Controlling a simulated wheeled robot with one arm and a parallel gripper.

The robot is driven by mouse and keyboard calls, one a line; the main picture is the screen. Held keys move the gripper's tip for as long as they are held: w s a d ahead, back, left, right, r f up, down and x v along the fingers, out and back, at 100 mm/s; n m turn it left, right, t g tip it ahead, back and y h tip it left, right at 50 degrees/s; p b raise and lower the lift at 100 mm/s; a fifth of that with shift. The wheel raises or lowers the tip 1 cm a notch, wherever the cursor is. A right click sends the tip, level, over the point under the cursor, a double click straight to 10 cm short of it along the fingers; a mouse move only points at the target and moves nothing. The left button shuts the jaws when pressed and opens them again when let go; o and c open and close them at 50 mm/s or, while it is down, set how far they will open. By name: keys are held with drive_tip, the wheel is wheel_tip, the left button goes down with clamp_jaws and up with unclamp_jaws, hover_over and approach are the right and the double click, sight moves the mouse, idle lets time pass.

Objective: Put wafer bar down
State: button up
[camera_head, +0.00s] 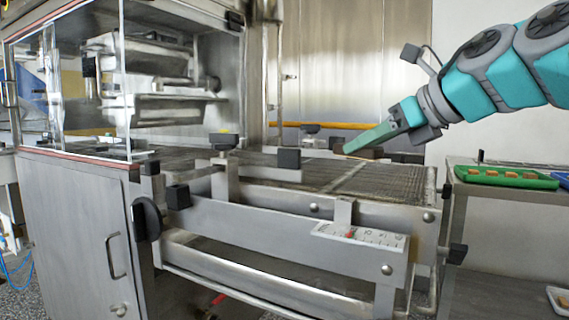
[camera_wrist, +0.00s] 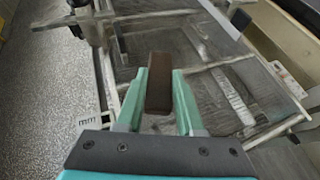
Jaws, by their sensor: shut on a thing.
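A brown wafer bar (camera_wrist: 159,82) is held between the two green fingers of my gripper (camera_wrist: 159,95) in the wrist view. In the head view my gripper (camera_head: 358,146) reaches in from the right, low over the right part of the mesh belt (camera_head: 325,172). The wafer bar (camera_head: 372,153) shows there as a small brown piece at the fingers. I cannot tell whether the bar touches the mesh.
The steel enrober (camera_head: 75,200) with a clear guard stands at left. A green tray (camera_head: 505,178) with several brown bars and a blue tray (camera_head: 562,178) stand on a steel table at right.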

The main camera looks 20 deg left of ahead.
drive_tip(key=p, duration=0.4)
hover_over(323, 170)
drive_tip(key=shift+s+d+f, duration=0.15)
drive_tip(key=shift+s+f, duration=0.2)
drive_tip(key=shift+f, duration=0.35)
drive_tip(key=shift+w+f, duration=0.1)
drive_tip(key=shift+f+b, duration=0.65)
drive_tip(key=shift+f, duration=1.05)
drive_tip(key=shift+f, duration=0.2)
drive_tip(key=o, duration=1)
drive_tip(key=shift+r, duration=0.1)
